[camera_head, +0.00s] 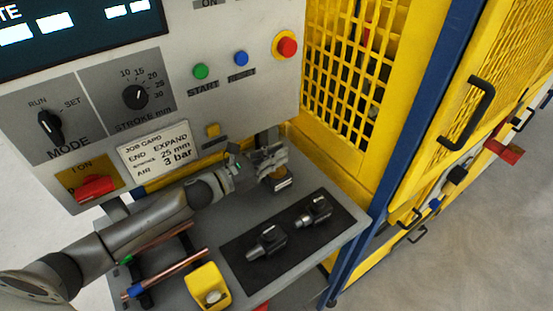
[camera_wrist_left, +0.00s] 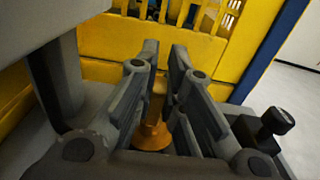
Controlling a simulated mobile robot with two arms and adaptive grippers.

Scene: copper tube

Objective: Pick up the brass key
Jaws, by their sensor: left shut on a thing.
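The brass key (camera_wrist_left: 152,136) is a brass-coloured piece with a wide rounded lower part, between my left gripper's fingers in the left wrist view. In the head view a small brass-coloured part (camera_head: 277,173) of it shows just under the fingertips, above a dark block. My left gripper (camera_head: 268,160) reaches in from the left, below the control panel, and is shut on the key; its fingers also show in the left wrist view (camera_wrist_left: 164,55). The fingers hide much of the key. I cannot tell whether it still touches the block. My right gripper is not in view.
A black mat (camera_head: 245,280) with two dark metal fittings lies right of my arm. The control panel (camera_head: 225,100) stands above; a yellow mesh guard (camera_head: 345,75) is behind right.

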